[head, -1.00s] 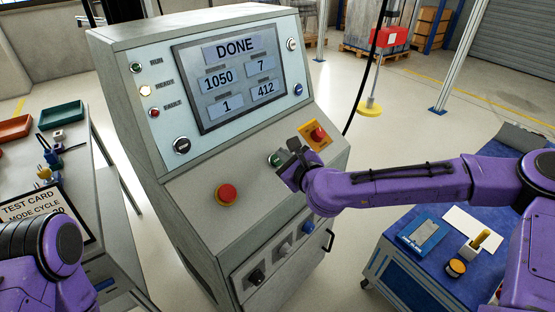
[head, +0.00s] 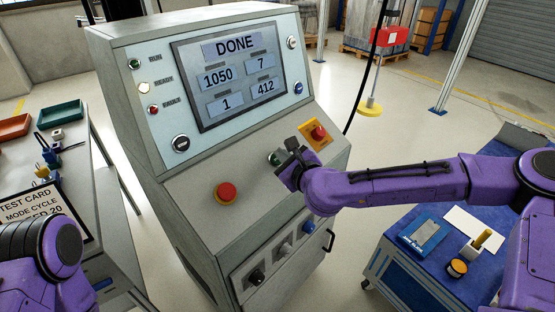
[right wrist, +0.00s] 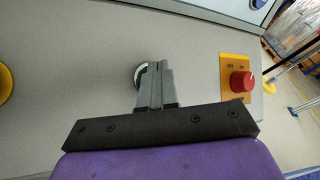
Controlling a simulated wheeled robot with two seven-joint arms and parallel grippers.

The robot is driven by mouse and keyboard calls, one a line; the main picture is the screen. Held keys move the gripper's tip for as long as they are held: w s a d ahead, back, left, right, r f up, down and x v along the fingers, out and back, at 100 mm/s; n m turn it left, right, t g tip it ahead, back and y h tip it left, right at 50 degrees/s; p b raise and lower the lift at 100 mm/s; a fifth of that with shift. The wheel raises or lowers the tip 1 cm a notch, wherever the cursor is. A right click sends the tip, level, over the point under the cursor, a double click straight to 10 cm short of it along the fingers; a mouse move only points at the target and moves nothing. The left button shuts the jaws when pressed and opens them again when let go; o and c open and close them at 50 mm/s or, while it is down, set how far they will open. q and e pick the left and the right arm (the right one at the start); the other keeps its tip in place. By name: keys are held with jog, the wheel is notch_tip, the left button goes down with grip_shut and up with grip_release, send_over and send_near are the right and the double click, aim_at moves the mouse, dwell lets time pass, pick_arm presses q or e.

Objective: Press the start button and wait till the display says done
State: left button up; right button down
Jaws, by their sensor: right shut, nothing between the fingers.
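The display (head: 237,72) on the grey console reads DONE at the top, with 1050, 7, 1 and 412 below it. The green button (head: 274,158) on the sloped panel is partly hidden by my right gripper (head: 284,160). In the right wrist view the shut, empty fingers (right wrist: 156,66) cover most of that button, and part of its metal ring (right wrist: 139,74) shows to their left. I cannot tell whether the fingertips touch it. Of my left arm only a purple link shows at the lower left; its gripper is out of view.
A red button (head: 226,192) sits left of my right gripper. A blue-topped cart (head: 400,262) stands below my right arm, and a workbench with trays stands at the left.

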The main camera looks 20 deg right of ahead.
jog(key=shift+w+a+f+b, duration=0.1)
jog(key=shift+w+f+b, duration=0.05)
jog(key=shift+f+b, duration=0.2)
dwell(0.5)
jog(key=shift+r, duration=0.15)
jog(key=shift+s+d+r+p, duration=0.25)
jog(key=shift+s+r+p, duration=0.15)
jog(key=shift+r+p, duration=0.15)
jog(key=r+p, duration=0.1)
jog(key=s+d+r+p, duration=0.1)
jog(key=r, duration=0.1)
jog(key=s+r+p, duration=0.1)
jog(key=shift+s+d+r+p, duration=0.15)
jog(key=shift+d+p, duration=0.05)
jog(key=shift+p, duration=0.1)
dwell(0.4)
dwell(0.4)
